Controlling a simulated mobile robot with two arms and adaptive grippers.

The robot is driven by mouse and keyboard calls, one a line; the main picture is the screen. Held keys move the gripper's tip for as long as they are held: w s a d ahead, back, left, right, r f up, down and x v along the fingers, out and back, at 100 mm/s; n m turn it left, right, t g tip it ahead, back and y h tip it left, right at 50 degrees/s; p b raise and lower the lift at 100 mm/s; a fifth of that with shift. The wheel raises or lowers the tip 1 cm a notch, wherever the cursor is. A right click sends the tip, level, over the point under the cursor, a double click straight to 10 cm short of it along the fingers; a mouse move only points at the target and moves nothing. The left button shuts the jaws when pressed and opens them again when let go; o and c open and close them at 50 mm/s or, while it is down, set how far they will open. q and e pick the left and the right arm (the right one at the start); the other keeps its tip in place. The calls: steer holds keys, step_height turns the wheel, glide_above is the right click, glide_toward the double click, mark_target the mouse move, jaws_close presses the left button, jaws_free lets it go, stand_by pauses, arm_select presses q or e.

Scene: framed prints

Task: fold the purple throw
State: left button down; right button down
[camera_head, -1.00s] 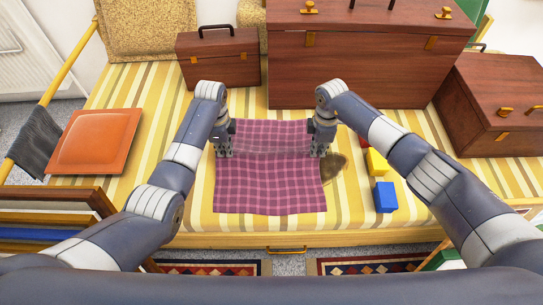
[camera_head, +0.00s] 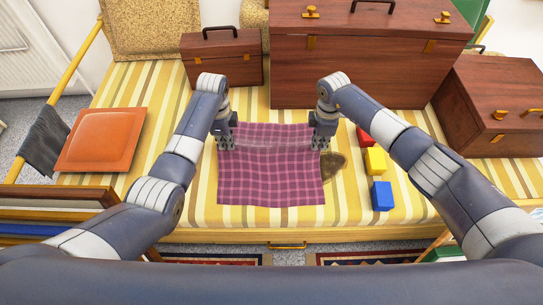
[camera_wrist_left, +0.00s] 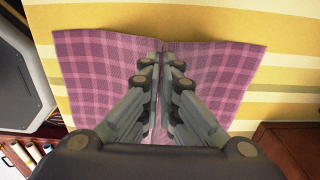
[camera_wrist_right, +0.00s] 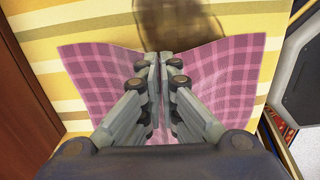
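The purple checked throw (camera_head: 270,180) lies on the striped bed cover, with a curved crease running across it between my grippers. My left gripper (camera_head: 227,143) is at its left edge, toward the far side. The left wrist view shows its fingers (camera_wrist_left: 160,62) closed together with cloth pinched between them. My right gripper (camera_head: 319,143) is at the opposite edge. The right wrist view shows its fingers (camera_wrist_right: 160,62) closed on the throw too. I cannot tell how far the pinched edges are lifted off the bed.
Red (camera_head: 365,135), yellow (camera_head: 375,161) and blue (camera_head: 382,196) blocks lie right of the throw, and a brown patch (camera_head: 334,166) is by its right edge. Brown cases (camera_head: 368,60) stand behind. An orange cushion (camera_head: 100,140) lies left. The bed's front edge (camera_head: 280,236) is close.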

step_height(320, 180, up, 18)
steer(key=p, duration=1.6)
steer(key=shift+s+a+f+p, duration=0.15)
steer(key=shift+a+f+p, duration=0.05)
steer(key=shift+a+p, duration=0.15)
